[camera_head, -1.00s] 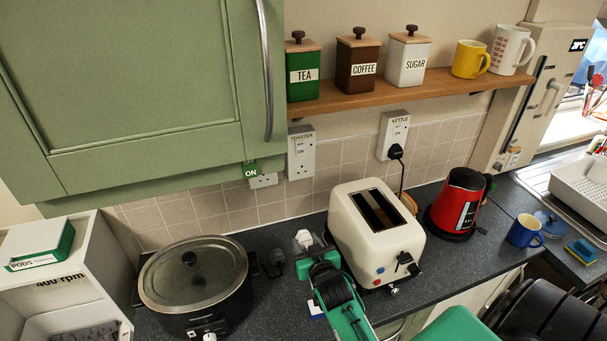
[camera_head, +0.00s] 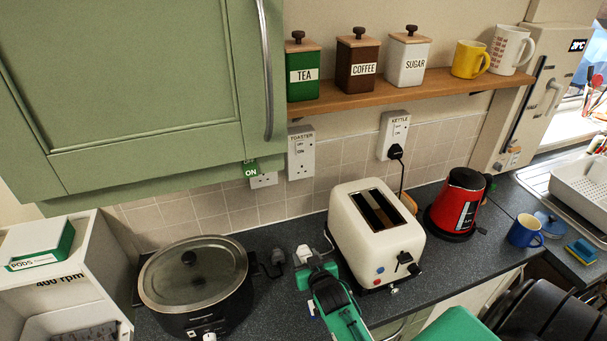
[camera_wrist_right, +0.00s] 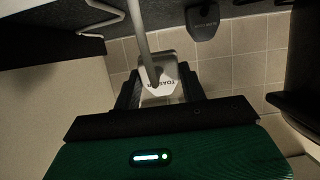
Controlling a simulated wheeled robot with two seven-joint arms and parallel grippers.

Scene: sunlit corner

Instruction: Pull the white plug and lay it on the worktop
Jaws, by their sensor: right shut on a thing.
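The white plug (camera_head: 302,251) is off the wall, above the dark worktop (camera_head: 270,318), left of the cream toaster (camera_head: 375,232). My right gripper (camera_head: 306,260) is shut on it. In the right wrist view the plug (camera_wrist_right: 158,66), with partly readable toaster lettering, sits between the two dark fingers (camera_wrist_right: 160,92), and its cord runs up across the picture. I cannot tell whether the plug touches the worktop. The wall socket marked TOASTER (camera_head: 302,160) has nothing in it. My left gripper is out of view.
A dark slow cooker (camera_head: 195,280) stands at left, with a grey plug (camera_head: 277,258) near it, close to my gripper. The red kettle (camera_head: 460,205) and blue mug (camera_head: 525,231) stand to the right. A green cupboard (camera_head: 130,90) overhangs at upper left.

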